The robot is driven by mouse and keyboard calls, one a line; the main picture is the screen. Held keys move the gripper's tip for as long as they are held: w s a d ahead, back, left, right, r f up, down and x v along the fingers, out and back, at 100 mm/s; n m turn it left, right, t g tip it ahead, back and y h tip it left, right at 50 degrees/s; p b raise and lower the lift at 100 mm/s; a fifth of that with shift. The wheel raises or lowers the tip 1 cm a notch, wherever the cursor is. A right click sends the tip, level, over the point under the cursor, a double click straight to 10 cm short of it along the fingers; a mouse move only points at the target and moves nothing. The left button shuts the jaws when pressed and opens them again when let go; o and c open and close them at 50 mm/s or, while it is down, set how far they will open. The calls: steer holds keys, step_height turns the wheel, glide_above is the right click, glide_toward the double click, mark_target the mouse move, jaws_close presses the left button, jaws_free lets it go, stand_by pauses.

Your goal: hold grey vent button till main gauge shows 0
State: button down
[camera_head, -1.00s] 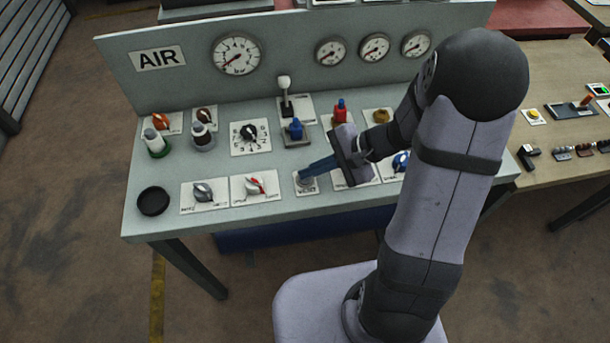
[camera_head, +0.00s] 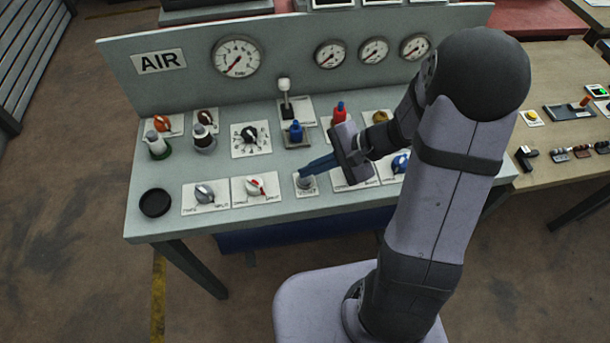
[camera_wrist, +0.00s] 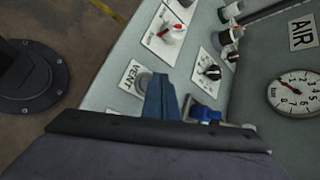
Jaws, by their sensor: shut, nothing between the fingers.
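The grey vent button (camera_head: 304,182) sits on a small white plate at the panel's front edge. In the wrist view the button (camera_wrist: 145,81) shows beside the VENT label, partly behind the fingers. My gripper (camera_head: 304,171) is shut and empty, its blue fingers slanting down to the button. The fingertips are at or just above the button's top; I cannot tell if they touch. The main gauge (camera_head: 236,57) is the large dial beside the AIR sign. Its red needle points to the lower left, near the scale's low end. The gauge also shows in the wrist view (camera_wrist: 296,93).
Behind stand a blue-topped control (camera_head: 296,132), a white-topped lever (camera_head: 285,95) and a red-topped control (camera_head: 339,113). A black round dish (camera_head: 155,202) is at the front left.

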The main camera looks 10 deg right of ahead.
mark_target(310, 179)
steer(key=shift+r, duration=0.15)
steer(key=shift+r+p, duration=2.05)
steer(key=shift+r, duration=0.4)
steer(key=s+d+f+g, duration=0.1)
steer(key=s, duration=0.1)
steer(key=s+d+f+n+g+h, duration=0.1)
steer(key=s+f, duration=0.1)
steer(key=s, duration=0.1)
steer(key=s+d+f+g+h, duration=0.1)
steer(key=s, duration=0.1)
steer(key=shift+s+d+f+n, duration=0.15)
steer(key=shift+s+f+n, duration=0.1)
steer(key=shift+f+n, duration=0.15)
steer(key=s+d+r+n+g+h, duration=0.1)
steer(key=s+d+n+g+h, duration=0.1)
steer(key=s+d+n+h, duration=0.5)
steer(key=w+a+r+n+t, duration=0.2)
steer(key=a+r+n, duration=0.1)
steer(key=a+r, duration=0.1)
steer(key=shift+a+r+n, duration=0.25)
steer(key=shift+a+n, duration=0.15)
steer(key=shift+a, duration=0.15)
